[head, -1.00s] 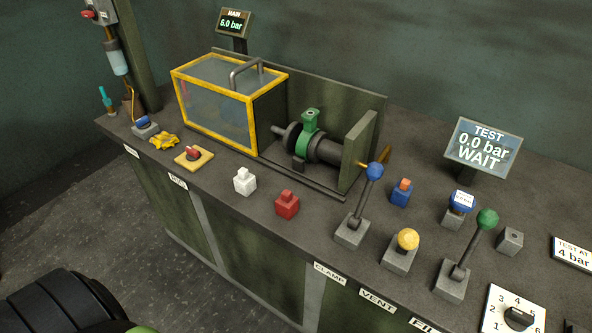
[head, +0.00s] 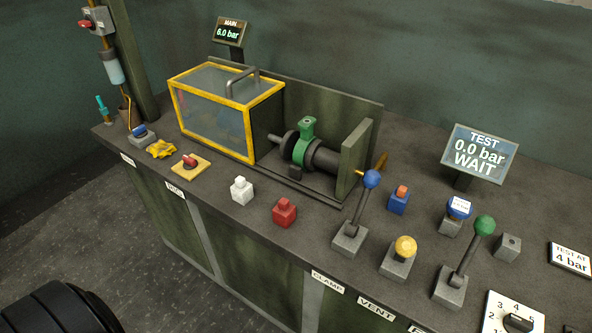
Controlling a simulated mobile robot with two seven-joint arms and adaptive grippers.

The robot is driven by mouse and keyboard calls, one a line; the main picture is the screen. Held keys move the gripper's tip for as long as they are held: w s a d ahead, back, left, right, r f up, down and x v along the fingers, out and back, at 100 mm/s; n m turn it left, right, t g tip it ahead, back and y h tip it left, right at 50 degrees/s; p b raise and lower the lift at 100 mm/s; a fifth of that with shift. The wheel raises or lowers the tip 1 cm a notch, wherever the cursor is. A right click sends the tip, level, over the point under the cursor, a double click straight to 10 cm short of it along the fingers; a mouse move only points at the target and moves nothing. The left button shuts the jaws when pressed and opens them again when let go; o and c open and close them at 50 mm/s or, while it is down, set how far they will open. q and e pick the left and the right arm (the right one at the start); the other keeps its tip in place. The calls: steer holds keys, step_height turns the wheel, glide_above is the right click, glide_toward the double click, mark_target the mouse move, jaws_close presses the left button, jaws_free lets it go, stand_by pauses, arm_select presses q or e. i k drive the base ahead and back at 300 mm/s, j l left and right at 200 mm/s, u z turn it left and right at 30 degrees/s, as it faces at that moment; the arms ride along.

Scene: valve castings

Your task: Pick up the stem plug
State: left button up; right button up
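I cannot tell for certain which part is the stem plug; nothing is labelled so. Small candidates stand on the bench: a white block with a knob (head: 242,190), a red block with a knob (head: 285,212), a blue block with an orange top (head: 399,200) and a grey block with a hole in its top (head: 508,247). A green valve casting (head: 304,150) sits upright in the dark clamp fixture (head: 326,160), a small opening in its top. Neither gripper is in view.
A yellow-framed clear guard (head: 215,110) stands left of the fixture. A blue-knobbed lever (head: 371,180), a green-knobbed lever (head: 484,225) and a yellow button (head: 405,247) stand at the front right. A yellow rag (head: 161,149) lies at left. The test display (head: 480,152) reads 0.0 bar WAIT.

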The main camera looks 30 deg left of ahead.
mark_target(284, 202)
steer(key=j+z, duration=1.1)
steer(key=j, duration=0.1)
